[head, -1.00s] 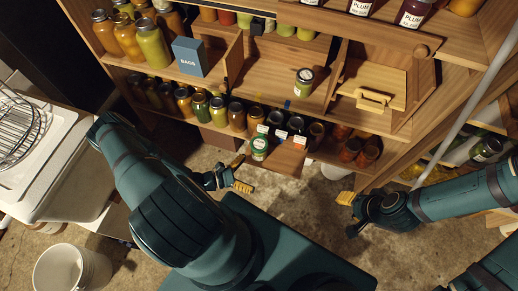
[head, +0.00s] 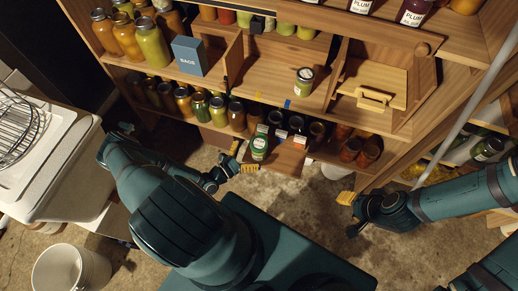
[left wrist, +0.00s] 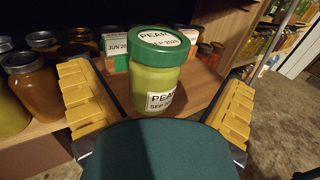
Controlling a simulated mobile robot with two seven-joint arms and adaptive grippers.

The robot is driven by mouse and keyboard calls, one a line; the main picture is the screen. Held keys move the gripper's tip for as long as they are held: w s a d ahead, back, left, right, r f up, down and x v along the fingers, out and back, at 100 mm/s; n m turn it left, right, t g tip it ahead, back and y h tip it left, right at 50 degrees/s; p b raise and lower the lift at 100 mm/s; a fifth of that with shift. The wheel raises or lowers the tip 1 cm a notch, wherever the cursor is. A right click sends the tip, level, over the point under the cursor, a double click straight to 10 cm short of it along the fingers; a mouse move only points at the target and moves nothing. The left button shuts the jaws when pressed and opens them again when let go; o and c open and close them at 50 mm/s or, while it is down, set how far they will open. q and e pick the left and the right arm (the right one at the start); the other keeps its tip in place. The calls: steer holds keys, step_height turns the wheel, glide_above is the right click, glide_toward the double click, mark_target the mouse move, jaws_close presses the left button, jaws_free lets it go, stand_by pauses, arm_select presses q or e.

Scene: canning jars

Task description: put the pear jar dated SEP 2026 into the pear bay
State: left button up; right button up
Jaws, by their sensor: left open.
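The pear jar (head: 259,147), with a green lid and pale green contents, stands upright on a wooden board (head: 290,163) jutting from the lower shelf. In the left wrist view the jar (left wrist: 160,80) shows PEAR and SEP on its label and 2026 on its lid. My left gripper (head: 245,159) is open, its yellow-padded fingers either side of the jar in the left wrist view (left wrist: 158,108), with no grip visible. My right gripper (head: 348,214) appears open and empty, away at the right. A middle bay (head: 262,78) holds one pale jar (head: 304,81); no bay label is readable.
Several labelled jars stand close behind the pear jar; one card reads JUN (left wrist: 116,47). Amber jars (left wrist: 35,85) line the shelf to the left. A blue BAGS box (head: 189,56) stands left of the middle bay, and a handled wooden bin (head: 372,85) stands right of it.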

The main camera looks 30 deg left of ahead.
mark_target(259, 146)
arm_select(q)
steer(key=b+x, duration=0.1)
steer(key=x, duration=0.4)
steer(key=shift+w+a+f, duration=0.1)
steer(key=shift+w+f, duration=0.05)
steer(key=c, duration=1.3)
